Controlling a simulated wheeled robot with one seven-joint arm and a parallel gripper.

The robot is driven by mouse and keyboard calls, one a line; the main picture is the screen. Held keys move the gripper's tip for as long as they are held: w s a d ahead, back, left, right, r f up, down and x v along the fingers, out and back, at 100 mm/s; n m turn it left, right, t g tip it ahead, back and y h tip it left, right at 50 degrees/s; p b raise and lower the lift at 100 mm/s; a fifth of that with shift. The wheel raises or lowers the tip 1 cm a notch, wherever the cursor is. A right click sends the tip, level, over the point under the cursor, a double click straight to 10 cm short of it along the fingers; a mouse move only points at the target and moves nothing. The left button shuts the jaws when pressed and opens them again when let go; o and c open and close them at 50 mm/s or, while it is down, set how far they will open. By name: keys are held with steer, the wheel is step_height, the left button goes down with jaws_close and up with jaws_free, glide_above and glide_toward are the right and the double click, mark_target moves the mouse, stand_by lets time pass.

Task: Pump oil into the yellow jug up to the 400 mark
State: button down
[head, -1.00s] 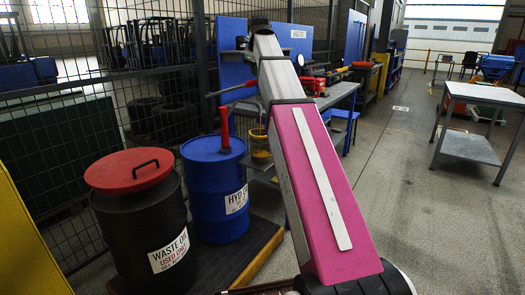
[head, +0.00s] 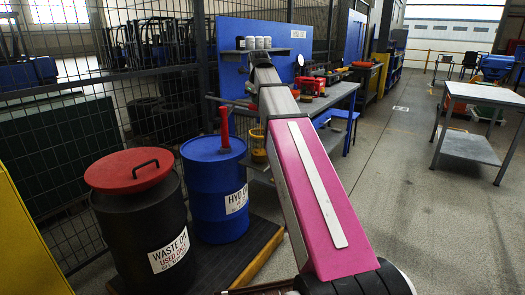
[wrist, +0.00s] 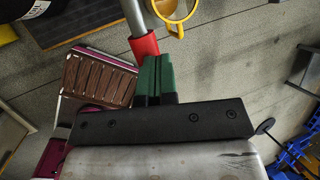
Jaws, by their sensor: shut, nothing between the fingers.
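The blue drum (head: 218,200) labelled as hydraulic oil stands left of my arm, with a red pump (head: 225,132) on top. A grey pump lever (head: 232,102) slopes slightly down to the right, toward my arm. Its red grip (wrist: 145,45) shows in the wrist view. My gripper (wrist: 154,60) has green fingers shut together, empty, at the end of the red grip; I cannot tell whether they touch. The yellow jug (head: 258,154) is partly hidden behind my arm; its rim also shows in the wrist view (wrist: 172,34). The oil level and the 400 mark are not readable.
A black waste oil drum (head: 148,236) with a red lid stands at the left front. A workbench (head: 340,92) with tools and a blue back panel is behind my arm. A grey table (head: 470,148) stands at the right. The floor between is clear.

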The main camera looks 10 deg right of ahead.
steer(key=shift+f, duration=0.7)
step_height(320, 180, up, 13)
steer(key=shift+f, duration=0.1)
steer(key=shift+f, duration=5.65)
step_height(320, 180, up, 11)
steer(key=shift+r, duration=0.2)
